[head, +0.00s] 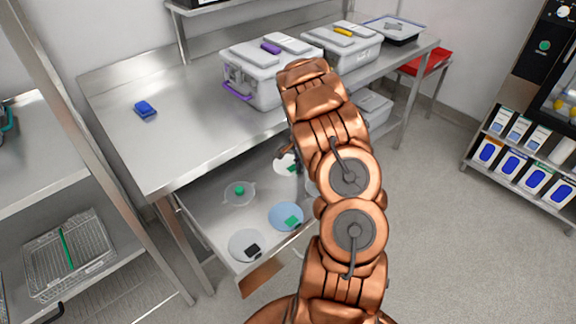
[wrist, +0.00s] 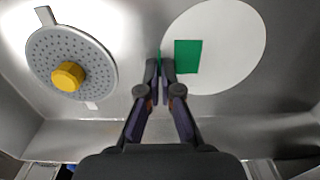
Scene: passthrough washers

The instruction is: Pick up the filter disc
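A white disc with a green tab (wrist: 230,50) lies flat at the upper right of the wrist view. In the head view its edge (head: 281,162) shows beside my arm, which hides the rest. My gripper (wrist: 160,66) is over the disc's left side, next to the tab. Its two fingers are close together, with a sliver of green at the fingertips. I cannot tell whether they grip the tab. A grey perforated disc with a yellow knob (wrist: 88,55) lies to the left in the wrist view, apart from the fingers. The head view hides my gripper behind my arm.
The discs lie in an open metal drawer (head: 205,205) under the steel table (head: 180,150). It also holds a blue disc (head: 280,216), a white disc with a black tab (head: 240,240) and a strainer with a green knob (head: 232,198). Grey bins (head: 265,85) stand on the table.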

